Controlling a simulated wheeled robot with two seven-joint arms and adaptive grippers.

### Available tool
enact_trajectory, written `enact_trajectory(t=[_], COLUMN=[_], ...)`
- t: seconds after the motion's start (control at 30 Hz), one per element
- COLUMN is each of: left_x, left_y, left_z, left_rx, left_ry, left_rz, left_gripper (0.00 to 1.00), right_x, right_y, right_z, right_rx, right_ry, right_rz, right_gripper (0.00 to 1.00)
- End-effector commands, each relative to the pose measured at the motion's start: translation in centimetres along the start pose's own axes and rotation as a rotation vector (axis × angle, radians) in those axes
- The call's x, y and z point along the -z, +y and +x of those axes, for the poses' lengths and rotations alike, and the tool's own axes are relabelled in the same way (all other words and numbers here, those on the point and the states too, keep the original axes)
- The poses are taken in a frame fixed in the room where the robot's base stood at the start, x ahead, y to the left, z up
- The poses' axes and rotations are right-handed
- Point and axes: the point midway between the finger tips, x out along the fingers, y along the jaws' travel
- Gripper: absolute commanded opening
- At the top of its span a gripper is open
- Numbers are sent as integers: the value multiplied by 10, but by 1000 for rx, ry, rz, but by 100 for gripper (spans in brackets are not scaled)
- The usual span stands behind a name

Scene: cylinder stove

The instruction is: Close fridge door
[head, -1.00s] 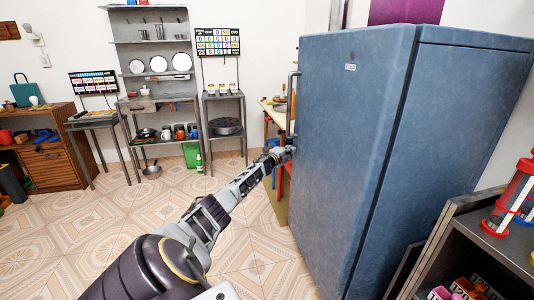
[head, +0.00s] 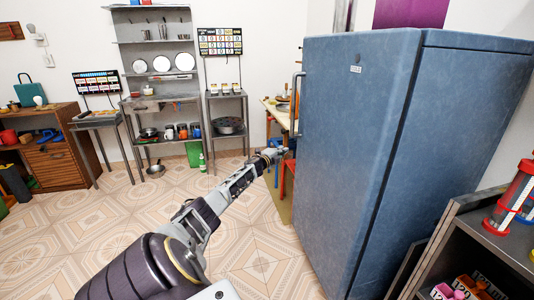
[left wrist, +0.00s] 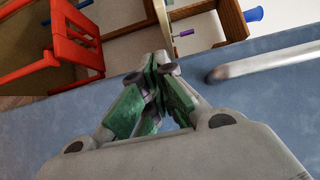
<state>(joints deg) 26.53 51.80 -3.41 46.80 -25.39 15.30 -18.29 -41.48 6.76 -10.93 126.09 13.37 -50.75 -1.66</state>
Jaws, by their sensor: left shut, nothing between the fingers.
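The blue fridge (head: 450,130) stands at the right in the head view. Its door (head: 345,160) lies against the body, with a thin dark seam along the edge; I cannot tell whether it is fully flush. The metal handle (head: 296,95) is on the door's left side and also shows in the left wrist view (left wrist: 265,63). My left gripper (head: 284,151) is shut and empty, beside the door's left edge near the handle's lower end. In the left wrist view its green-padded fingers (left wrist: 163,68) meet in front of the blue door surface (left wrist: 235,85). My right gripper is not in view.
A dark shelf unit (head: 480,235) with bottles stands close at the lower right. A table and a red stool (head: 289,178) are behind my left gripper. Metal shelves (head: 160,100) and a wooden cabinet (head: 62,160) line the back wall. The tiled floor is clear at left.

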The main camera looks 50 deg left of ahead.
Motion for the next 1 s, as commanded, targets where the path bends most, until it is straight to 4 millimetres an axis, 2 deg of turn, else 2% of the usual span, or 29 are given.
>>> enact_trajectory(t=[0.3, 0.6, 1.0], left_x=[-14, -26, -43], left_y=[0, 0, 0], left_z=[-17, -34, -55], left_rx=[-2, -2, -2], left_ry=[-1, 0, 0], left_rz=[0, 1, 1], left_gripper=[0, 0, 0], right_x=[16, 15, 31], right_y=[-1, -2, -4], right_z=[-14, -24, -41], right_rx=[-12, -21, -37], right_ry=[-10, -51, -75], right_rz=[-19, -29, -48], right_gripper=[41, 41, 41])
